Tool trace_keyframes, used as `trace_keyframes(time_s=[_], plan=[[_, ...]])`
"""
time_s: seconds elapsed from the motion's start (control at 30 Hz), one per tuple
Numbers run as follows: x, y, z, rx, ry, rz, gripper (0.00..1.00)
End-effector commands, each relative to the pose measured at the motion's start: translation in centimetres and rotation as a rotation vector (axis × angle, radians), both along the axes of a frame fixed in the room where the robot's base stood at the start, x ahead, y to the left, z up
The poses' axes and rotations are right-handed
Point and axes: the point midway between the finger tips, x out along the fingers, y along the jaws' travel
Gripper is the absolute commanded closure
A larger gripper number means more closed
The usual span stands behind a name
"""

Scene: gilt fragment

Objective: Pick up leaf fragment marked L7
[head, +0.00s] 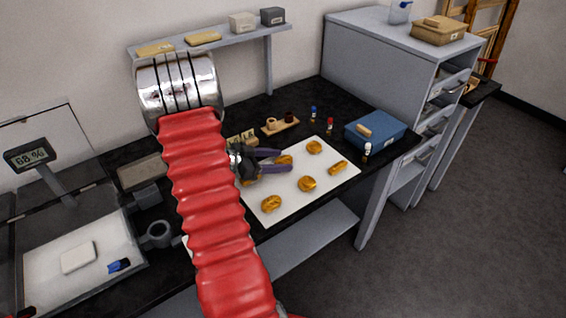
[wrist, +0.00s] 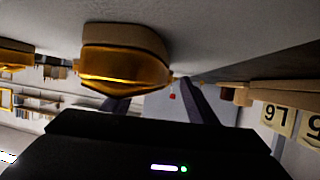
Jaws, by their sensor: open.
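Several gilt leaf fragments lie spread on a white sheet (head: 290,205); no mark L7 is readable on any of them. My gripper (head: 286,160) is open, low over the sheet's left part. One gilt fragment (head: 285,160) shows at its purple fingertips in the head view, partly hidden. In the wrist view, which looks upside down, a gold-and-tan fragment (wrist: 125,65) fills the area by the fingers of my gripper (wrist: 158,100). I cannot tell whether the fingers touch it. Other fragments (head: 315,147), (head: 307,184), (head: 271,203) and (head: 338,168) lie apart.
Small label cards (head: 248,136) stand behind the gripper; L6 is readable on one (wrist: 274,115). A clear-sided balance (head: 75,250) is at left.

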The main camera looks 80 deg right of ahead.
Motion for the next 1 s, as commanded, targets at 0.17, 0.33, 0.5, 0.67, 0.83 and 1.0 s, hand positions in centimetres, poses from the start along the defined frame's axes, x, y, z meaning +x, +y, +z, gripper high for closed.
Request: trace_keyframes(time_s=[0.17,0.33,0.5,0.67,0.83,1.0], plan=[[0.01,0.01,0.01,0.0,0.0,0.0,0.57],[0.03,0.01,0.01,0.0,0.0,0.0,0.69],[0.03,0.01,0.01,0.0,0.0,0.0,0.81],[0.04,0.01,0.01,0.0,0.0,0.001,0.91],[0.06,0.02,0.01,0.0,0.0,0.001,0.91],[0.08,0.0,0.45,-0.001,0.0,0.002,0.91]])
